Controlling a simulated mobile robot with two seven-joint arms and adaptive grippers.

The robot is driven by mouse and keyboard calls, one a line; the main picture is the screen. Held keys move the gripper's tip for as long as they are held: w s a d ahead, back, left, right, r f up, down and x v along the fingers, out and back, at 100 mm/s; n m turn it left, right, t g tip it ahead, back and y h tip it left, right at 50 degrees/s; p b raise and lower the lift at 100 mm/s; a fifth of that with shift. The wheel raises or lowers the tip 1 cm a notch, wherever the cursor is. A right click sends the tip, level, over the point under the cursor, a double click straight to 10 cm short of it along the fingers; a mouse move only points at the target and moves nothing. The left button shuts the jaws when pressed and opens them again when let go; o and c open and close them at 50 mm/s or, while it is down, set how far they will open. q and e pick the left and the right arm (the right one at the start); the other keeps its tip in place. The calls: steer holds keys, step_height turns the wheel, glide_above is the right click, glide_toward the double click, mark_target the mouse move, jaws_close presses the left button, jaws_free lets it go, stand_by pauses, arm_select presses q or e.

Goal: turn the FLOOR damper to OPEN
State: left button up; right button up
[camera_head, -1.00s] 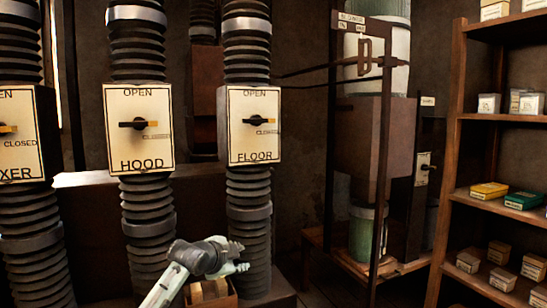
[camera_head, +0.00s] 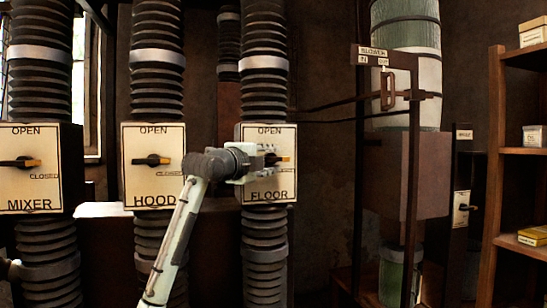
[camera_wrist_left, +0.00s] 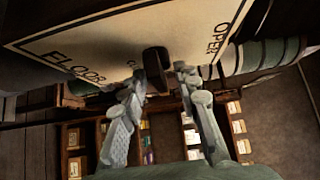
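The FLOOR damper box (camera_head: 266,133) has a cream plate with OPEN at the top and FLOOR at the bottom. Its dark handle has a yellow tip (camera_head: 286,158) pointing right, to the CLOSED side. My left gripper (camera_head: 270,156) is at the front of this plate and hides part of the handle and the CLOSED label. In the left wrist view, the dark handle (camera_wrist_left: 154,60) stands between the tips of the two open fingers (camera_wrist_left: 159,76). Narrow gaps seem to show on both sides; contact cannot be made out. My right gripper is in neither view.
The HOOD box (camera_head: 153,140) and MIXER box (camera_head: 30,145) stand to the left, handles pointing right. Ribbed ducts (camera_head: 264,90) run above and below the boxes. A blower frame (camera_head: 414,200) and wooden shelves (camera_head: 496,180) stand to the right.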

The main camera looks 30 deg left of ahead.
arm_select(q)
steer(key=shift+w, duration=0.6)
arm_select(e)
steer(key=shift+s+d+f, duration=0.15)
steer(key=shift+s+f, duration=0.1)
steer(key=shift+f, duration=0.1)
arm_select(q)
steer(key=shift+c, duration=0.2)
steer(key=shift+f, duration=0.1)
jaws_close()
